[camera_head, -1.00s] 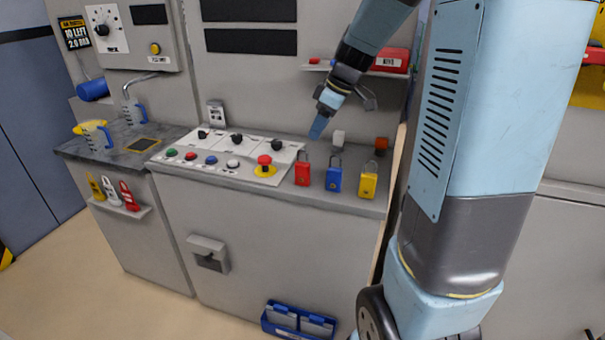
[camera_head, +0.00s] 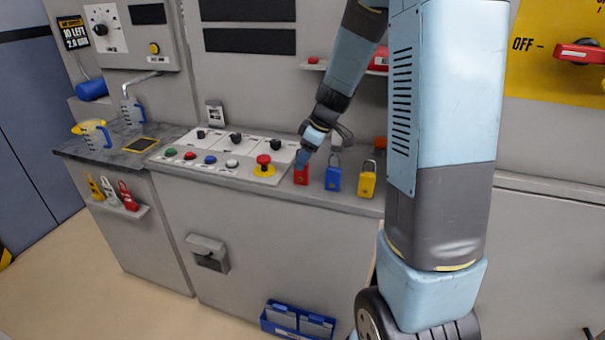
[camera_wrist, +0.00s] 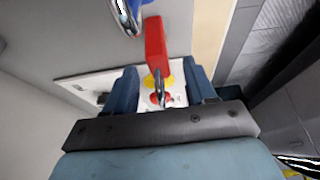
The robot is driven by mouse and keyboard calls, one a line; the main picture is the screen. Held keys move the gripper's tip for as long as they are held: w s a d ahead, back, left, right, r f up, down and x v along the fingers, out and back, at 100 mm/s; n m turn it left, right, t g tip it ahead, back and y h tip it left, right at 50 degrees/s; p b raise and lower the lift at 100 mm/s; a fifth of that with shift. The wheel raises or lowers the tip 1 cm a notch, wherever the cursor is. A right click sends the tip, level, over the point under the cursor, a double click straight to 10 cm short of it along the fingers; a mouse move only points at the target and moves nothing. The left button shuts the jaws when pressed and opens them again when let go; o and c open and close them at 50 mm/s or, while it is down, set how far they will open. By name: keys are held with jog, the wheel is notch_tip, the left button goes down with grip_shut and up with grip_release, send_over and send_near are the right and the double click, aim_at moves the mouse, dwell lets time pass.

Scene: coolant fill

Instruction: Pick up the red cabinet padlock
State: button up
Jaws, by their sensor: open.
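The red padlock (camera_head: 301,175) stands on the front ledge of the grey cabinet, at the left of a row of padlocks. My gripper (camera_head: 303,157) is right at its top and partly covers its shackle. In the wrist view the red padlock (camera_wrist: 156,45) shows its body just beyond the fingertips. Its metal shackle reaches back between the two blue fingers of my gripper (camera_wrist: 161,78). The fingers are apart, with a visible gap on the left; I cannot tell whether the right one touches the padlock.
A blue padlock (camera_head: 333,179) and a yellow padlock (camera_head: 367,184) stand to the right. A red emergency button (camera_head: 263,160) on a yellow base and a panel of knobs lie to the left. A shelf with a red box (camera_head: 379,62) is above.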

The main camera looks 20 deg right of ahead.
jog(key=shift+x, duration=1.55)
jog(key=shift+d, duration=0.1)
grip_shut()
